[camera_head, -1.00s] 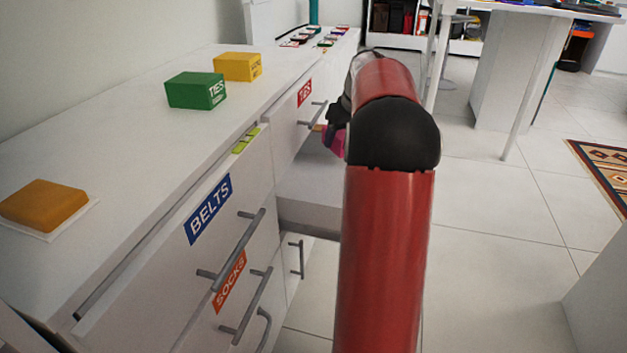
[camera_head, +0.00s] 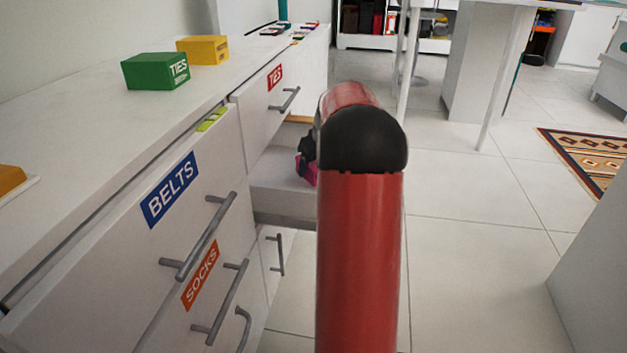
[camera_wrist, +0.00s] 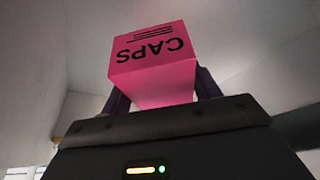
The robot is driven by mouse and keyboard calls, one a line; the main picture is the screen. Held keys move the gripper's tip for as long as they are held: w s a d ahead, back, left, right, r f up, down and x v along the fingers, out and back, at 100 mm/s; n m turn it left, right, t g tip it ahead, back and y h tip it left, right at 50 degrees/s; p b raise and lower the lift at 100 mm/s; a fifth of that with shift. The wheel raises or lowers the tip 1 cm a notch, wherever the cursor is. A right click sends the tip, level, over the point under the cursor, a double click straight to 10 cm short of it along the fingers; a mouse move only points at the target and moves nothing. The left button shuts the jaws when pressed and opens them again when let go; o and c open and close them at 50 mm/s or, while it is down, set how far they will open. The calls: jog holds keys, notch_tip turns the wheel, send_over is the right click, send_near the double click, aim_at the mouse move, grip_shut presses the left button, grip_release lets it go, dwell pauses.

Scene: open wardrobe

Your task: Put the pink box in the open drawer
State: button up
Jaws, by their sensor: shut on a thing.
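The pink box (camera_wrist: 152,62), printed "CAPS", is held between the dark fingers of my gripper (camera_wrist: 160,95) in the wrist view. In the head view a small part of the pink box (camera_head: 308,170) shows beside my gripper (camera_head: 306,152), mostly hidden behind my red arm. The open drawer (camera_head: 280,188) juts out below the TIES drawer, and the box appears over or near it. I cannot tell how high the box is above the drawer's floor.
The TIES drawer front (camera_head: 272,100) is above the open drawer. The BELTS drawer (camera_head: 150,220) sticks out in front, with the SOCKS drawer (camera_head: 205,285) below. A green box (camera_head: 155,70) and a yellow box (camera_head: 203,49) stand on the top.

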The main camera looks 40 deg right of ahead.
jog(key=shift+f+b, duration=0.4)
jog(key=shift+f, duration=1.55)
jog(key=shift+f, duration=0.15)
jog(key=o, duration=1)
jog(key=p+v, duration=0.2)
jog(key=v, duration=1)
jog(key=shift+w+r, duration=0.1)
jog(key=shift+r, duration=0.2)
